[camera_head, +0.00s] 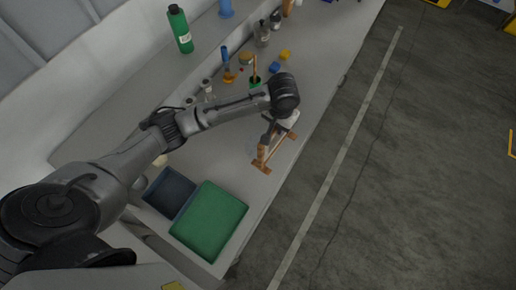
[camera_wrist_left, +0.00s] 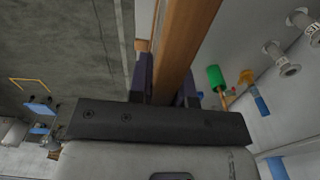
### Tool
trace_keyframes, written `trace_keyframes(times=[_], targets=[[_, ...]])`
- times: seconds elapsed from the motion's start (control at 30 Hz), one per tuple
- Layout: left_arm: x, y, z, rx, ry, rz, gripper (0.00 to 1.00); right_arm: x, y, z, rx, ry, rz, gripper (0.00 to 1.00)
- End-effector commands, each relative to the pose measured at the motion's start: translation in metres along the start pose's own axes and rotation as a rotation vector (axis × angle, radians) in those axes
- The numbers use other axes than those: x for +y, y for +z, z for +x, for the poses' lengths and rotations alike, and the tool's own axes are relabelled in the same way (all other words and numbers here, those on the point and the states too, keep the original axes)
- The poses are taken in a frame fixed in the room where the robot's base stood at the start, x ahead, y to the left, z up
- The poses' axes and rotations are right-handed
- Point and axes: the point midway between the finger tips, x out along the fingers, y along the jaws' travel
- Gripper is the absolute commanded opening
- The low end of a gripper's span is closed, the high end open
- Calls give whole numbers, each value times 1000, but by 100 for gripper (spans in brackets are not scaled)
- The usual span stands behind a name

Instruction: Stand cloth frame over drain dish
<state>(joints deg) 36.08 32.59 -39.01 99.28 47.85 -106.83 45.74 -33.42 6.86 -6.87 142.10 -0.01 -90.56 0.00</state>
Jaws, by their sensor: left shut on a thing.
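The cloth frame (camera_head: 263,166) is a brown wooden frame with a crossbar and end bars, near the bench's front edge. My left gripper (camera_head: 271,134) is shut on it from above. In the left wrist view its wooden bar (camera_wrist_left: 186,38) runs up between the two dark fingers of the left gripper (camera_wrist_left: 166,88). I cannot tell whether the frame touches the bench. A dark blue-grey open dish (camera_head: 169,192) lies at the near end of the bench, apart from the frame; I cannot be sure it is the drain dish. My right gripper is not in view.
A green tray or mat (camera_head: 209,221) lies beside the dark dish. A green bottle (camera_head: 180,29) stands at the back. Bare bench lies between frame and green tray.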

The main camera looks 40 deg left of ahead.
Motion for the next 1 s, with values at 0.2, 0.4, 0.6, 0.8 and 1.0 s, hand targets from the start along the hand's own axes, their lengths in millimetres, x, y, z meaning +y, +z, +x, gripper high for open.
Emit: trace_keyframes(times=[0.2, 0.4, 0.6, 0.8, 1.0], targets=[[-21, -83, 24, 0, 3, -56, 0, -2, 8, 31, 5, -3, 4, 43], [-36, -126, 37, -1, 1, -74, 0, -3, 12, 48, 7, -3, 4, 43], [-43, -145, 44, 0, -1, -77, 0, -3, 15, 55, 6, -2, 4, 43], [-55, -130, 57, -3, -4, -75, 0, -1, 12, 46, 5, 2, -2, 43], [-74, -92, 81, -3, -5, -76, 0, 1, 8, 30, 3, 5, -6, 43]])
